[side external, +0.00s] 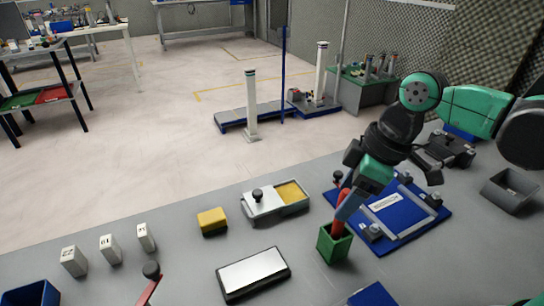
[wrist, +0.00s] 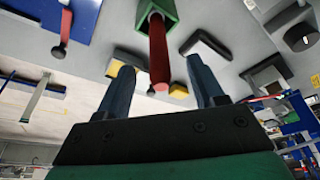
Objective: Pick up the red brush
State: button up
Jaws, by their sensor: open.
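The red brush (side external: 342,197) stands tilted in a green square holder (side external: 334,245), with its red handle sticking up and its lower end hidden inside. My gripper (side external: 347,205) is over the holder, pointing down beside the handle. In the wrist view, my gripper (wrist: 162,75) is open, and the end of the brush handle (wrist: 158,50) shows between the two fingers, with a gap on each side. The green holder (wrist: 168,12) is at the top of that view.
A blue board with a metal frame (side external: 425,222) lies close behind the holder. A white-topped black pad (side external: 253,274), a yellow block (side external: 212,221) and a grey box with a knob (side external: 262,206) lie to the left. A grey bin (side external: 510,192) stands at right.

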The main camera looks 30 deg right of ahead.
aim_at(332, 236)
jog(key=shift+x, duration=1.65)
grip_shut()
